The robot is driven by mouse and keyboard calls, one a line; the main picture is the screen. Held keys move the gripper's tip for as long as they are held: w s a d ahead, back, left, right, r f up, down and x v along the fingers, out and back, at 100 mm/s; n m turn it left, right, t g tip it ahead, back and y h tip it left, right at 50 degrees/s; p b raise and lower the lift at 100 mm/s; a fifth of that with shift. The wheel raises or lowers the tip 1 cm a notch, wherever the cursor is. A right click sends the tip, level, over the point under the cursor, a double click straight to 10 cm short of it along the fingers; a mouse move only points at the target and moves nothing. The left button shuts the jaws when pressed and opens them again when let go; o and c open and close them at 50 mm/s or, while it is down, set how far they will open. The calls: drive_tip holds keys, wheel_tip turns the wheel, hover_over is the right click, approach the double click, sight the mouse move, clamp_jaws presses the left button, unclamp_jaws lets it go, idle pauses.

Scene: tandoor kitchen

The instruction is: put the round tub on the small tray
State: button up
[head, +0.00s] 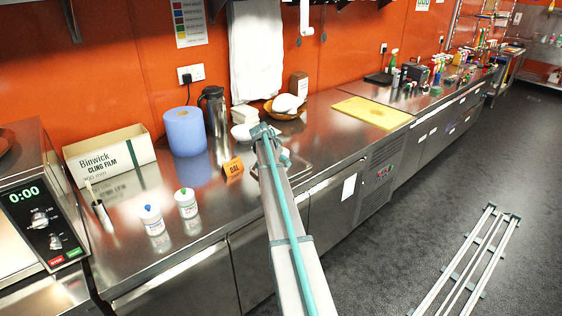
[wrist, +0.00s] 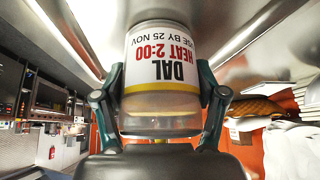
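The round tub (wrist: 165,70) is clear, with a white and yellow label reading "DAL HEAT 2:00". It appears upside down in the wrist view. My gripper (wrist: 162,85) has one finger on each side of it and is shut on it. In the head view my arm hides the tub, and my gripper (head: 264,131) shows only in part, over the counter. The small tray (head: 299,170) is shiny steel and lies on the counter, partly hidden behind my arm. I cannot tell whether the tub touches the counter.
An orange DAL card (head: 233,167) stands left of my arm. Two white pots (head: 186,203) stand near the front edge. A blue roll (head: 185,132), a steel flask (head: 214,120), and a bowl (head: 287,108) are behind. A yellow board (head: 372,112) lies right. Counter between is clear.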

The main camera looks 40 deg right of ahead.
drive_tip(key=o, duration=0.3)
drive_tip(key=shift+o, duration=0.2)
drive_tip(key=shift+r, duration=0.2)
drive_tip(key=b+v, duration=0.3)
drive_tip(key=v, duration=0.9)
